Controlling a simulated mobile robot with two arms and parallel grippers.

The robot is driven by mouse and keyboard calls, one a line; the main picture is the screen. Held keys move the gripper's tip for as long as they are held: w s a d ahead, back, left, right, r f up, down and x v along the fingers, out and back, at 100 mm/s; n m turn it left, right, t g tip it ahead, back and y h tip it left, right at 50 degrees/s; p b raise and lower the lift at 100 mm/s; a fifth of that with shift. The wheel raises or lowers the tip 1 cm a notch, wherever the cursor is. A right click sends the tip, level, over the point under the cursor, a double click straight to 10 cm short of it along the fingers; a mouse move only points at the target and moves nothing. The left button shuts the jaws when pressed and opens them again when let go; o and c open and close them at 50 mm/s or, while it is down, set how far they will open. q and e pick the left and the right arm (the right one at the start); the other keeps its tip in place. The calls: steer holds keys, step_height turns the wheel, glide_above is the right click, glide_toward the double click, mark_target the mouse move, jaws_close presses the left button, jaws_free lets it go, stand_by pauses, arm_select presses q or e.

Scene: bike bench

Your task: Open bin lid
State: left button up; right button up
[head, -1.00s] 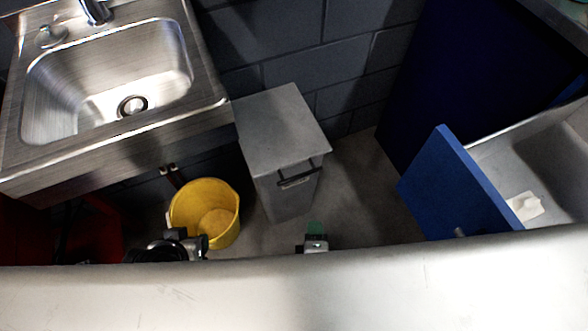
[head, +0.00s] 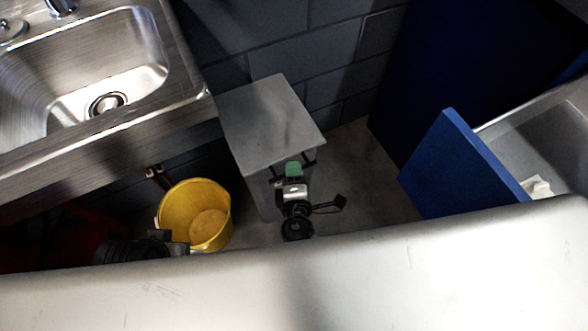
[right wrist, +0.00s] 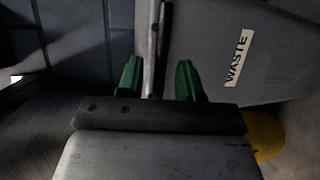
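The grey bin stands against the wall with its flat lid (head: 270,118) shut. A dark bar handle (right wrist: 165,30) is at the lid's front edge; in the head view its middle is hidden by my right gripper (head: 293,168). The bin's front (right wrist: 225,50) bears a WASTE label (right wrist: 238,58) in the right wrist view. There my right gripper (right wrist: 158,78) has its green fingers apart, with the handle and lid edge seen between them; I cannot tell whether they touch. My left gripper (head: 180,247) is low at the left, partly hidden, and its fingers are unclear.
A yellow bucket (head: 194,215) stands on the floor left of the bin. A steel sink (head: 100,70) is at the upper left. A blue panel (head: 460,165) stands at the right, beside a grey basin (head: 545,140). Some floor is clear right of the bin.

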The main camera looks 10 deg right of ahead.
steer(key=shift+w+f, duration=0.1)
steer(key=shift+w, duration=0.45)
jaws_close()
